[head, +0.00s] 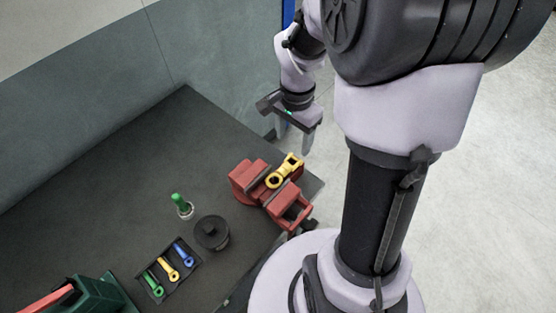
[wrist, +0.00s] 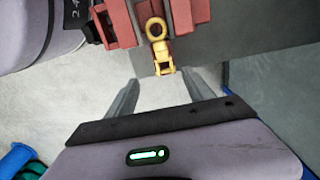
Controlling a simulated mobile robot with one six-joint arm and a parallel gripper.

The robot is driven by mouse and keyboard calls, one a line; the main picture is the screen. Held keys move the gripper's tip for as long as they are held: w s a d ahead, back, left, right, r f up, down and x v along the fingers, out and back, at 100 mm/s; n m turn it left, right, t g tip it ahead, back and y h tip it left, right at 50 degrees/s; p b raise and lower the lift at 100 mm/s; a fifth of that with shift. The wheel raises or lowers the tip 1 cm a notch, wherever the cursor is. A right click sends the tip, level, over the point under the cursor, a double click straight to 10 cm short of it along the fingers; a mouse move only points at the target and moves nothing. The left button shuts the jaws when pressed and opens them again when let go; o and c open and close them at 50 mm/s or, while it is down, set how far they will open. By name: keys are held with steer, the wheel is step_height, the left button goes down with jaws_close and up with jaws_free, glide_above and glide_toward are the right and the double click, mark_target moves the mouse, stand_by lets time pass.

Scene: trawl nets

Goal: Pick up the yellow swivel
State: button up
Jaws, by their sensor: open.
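The yellow swivel (head: 285,171) lies at the top of a red vise (head: 246,180), between its jaws. It has a round eye at one end and a forked end that sticks out toward my gripper. In the wrist view the swivel (wrist: 158,47) is just beyond my fingertips, roughly centred between them. The vise (wrist: 121,22) shows behind and beside it. My gripper (wrist: 163,82) is open and empty, apart from the swivel. In the head view it hangs past the table's far right edge, and its fingers are partly hidden.
The vise stands at the dark table's (head: 150,150) right corner. A black round part (head: 211,233), a green-topped item (head: 182,205) and a black tray (head: 188,283) with small green, yellow and blue pieces are nearby. A green and red object (head: 85,297) is at lower left. The table's back is clear.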

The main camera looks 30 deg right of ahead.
mark_target(289, 164)
steer(key=f+b, duration=0.1)
steer(key=f, duration=0.2)
steer(key=f+b, duration=0.1)
steer(key=f, duration=0.3)
steer(key=f+b, duration=0.1)
steer(key=f, duration=0.3)
steer(key=shift+w+a+f+b, duration=0.1)
steer(key=shift+w+a+b, duration=0.15)
steer(key=shift+w+b, duration=0.05)
steer(key=shift+c, duration=0.3)
jaws_close()
